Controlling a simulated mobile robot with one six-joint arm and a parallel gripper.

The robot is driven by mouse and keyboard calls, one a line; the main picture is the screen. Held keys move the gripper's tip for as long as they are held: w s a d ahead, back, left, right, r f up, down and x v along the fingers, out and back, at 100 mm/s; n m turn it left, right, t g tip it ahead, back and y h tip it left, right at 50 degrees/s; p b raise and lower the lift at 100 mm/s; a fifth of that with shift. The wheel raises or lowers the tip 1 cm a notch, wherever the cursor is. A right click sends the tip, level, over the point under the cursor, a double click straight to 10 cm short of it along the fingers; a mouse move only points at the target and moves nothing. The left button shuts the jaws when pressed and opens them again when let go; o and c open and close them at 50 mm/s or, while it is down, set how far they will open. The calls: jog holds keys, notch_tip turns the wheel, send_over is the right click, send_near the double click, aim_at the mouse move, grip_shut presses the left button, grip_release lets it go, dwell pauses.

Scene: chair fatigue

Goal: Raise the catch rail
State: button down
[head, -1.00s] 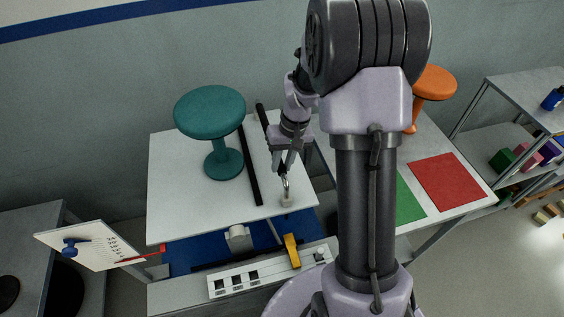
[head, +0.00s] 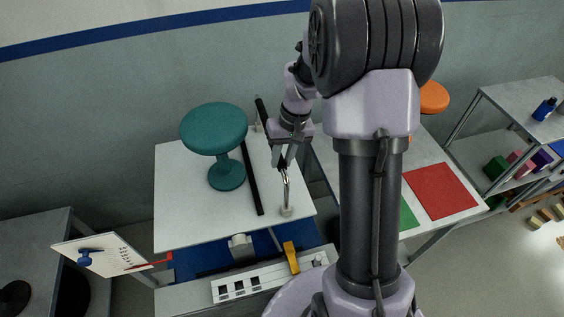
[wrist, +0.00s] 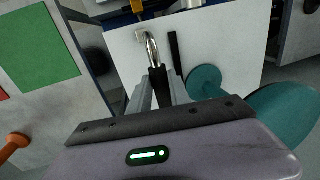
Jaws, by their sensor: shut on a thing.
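The catch rail (head: 262,112) looks like a black bar with a bent chrome end (head: 286,190), rising from a small pale mount on the white tabletop. It also shows in the wrist view as a chrome bend (wrist: 151,47) running into a black grip. My gripper (head: 284,160) is shut on the black part near the chrome bend, above the table. In the wrist view my gripper (wrist: 159,95) has a finger on each side of the black grip. The rail stands clear of the tabletop; its far end is partly hidden by my arm.
A teal stool (head: 214,130) stands left on the white table (head: 180,215), beside a flat black strip (head: 252,178). My arm hides the right middle.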

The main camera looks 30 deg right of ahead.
notch_tip(320, 180, up, 6)
jog(key=p, duration=0.3)
jog(key=shift+w+r, duration=0.2)
jog(key=c, duration=1.3)
grip_release()
jog(key=shift+r, duration=0.1)
jog(key=shift+o, duration=0.3)
jog(key=shift+s, duration=0.15)
jog(key=d+r+p, duration=0.3)
jog(key=r+p, duration=0.1)
jog(key=r, duration=1.3)
jog(key=shift+s+d, duration=0.15)
jog(key=shift+s, duration=0.2)
